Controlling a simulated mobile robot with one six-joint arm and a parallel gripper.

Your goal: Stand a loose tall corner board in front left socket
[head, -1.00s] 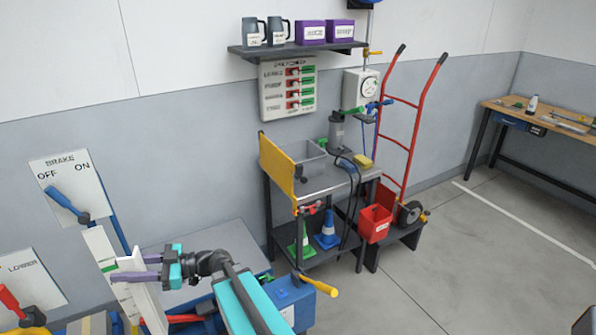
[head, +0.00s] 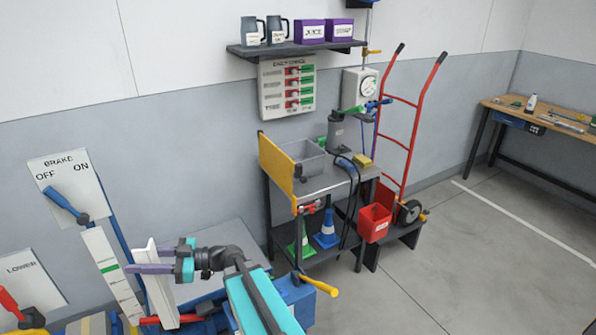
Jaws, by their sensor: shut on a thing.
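My gripper (head: 148,262), with purple fingers, is at the lower left and shut on a tall white corner board (head: 161,298). The board stands nearly upright, leaning a little, with its top just above the fingers. Its lower end comes down near a red bar at the bottom of the picture. I cannot tell whether the lower end touches anything. The front left socket cannot be made out.
A white strip with a green band (head: 106,267) stands just left of the board. A brake panel (head: 68,190) with a blue lever is on the wall. A grey cart (head: 330,182) and red hand truck (head: 408,150) stand right. The right floor is clear.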

